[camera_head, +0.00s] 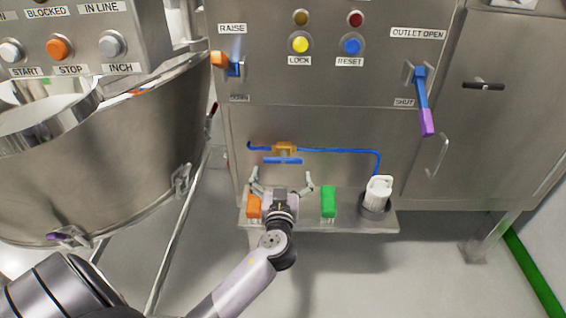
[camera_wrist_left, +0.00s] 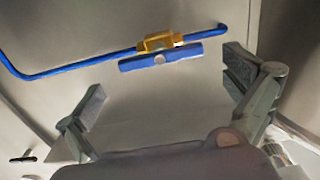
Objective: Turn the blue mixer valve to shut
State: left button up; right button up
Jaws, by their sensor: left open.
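A small valve has a brass-yellow body (camera_head: 285,148) on a thin blue pipe (camera_head: 335,151) across the lower front of the steel cabinet. Its blue bar handle (camera_head: 283,160) lies roughly along the pipe. In the left wrist view the blue handle (camera_wrist_left: 160,57) shows whole, in front of the yellow body (camera_wrist_left: 160,41). My left gripper (camera_head: 282,178) is open and empty, just below the handle in the picture. Its fingers are spread to either side, apart from the handle. My right gripper is in neither view.
A shelf (camera_head: 345,223) under the valve holds an orange block (camera_head: 254,206), a green block (camera_head: 328,201) and a white-topped container (camera_head: 379,190). A blue lever with a purple tip (camera_head: 427,122) hangs at upper right. A steel bowl (camera_head: 110,165) stands left.

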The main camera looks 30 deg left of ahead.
aim_at(283, 163)
pick_arm(q)
jog(key=shift+x, duration=2.35)
jog(key=c, duration=0.9)
jog(key=shift+o, duration=0.2)
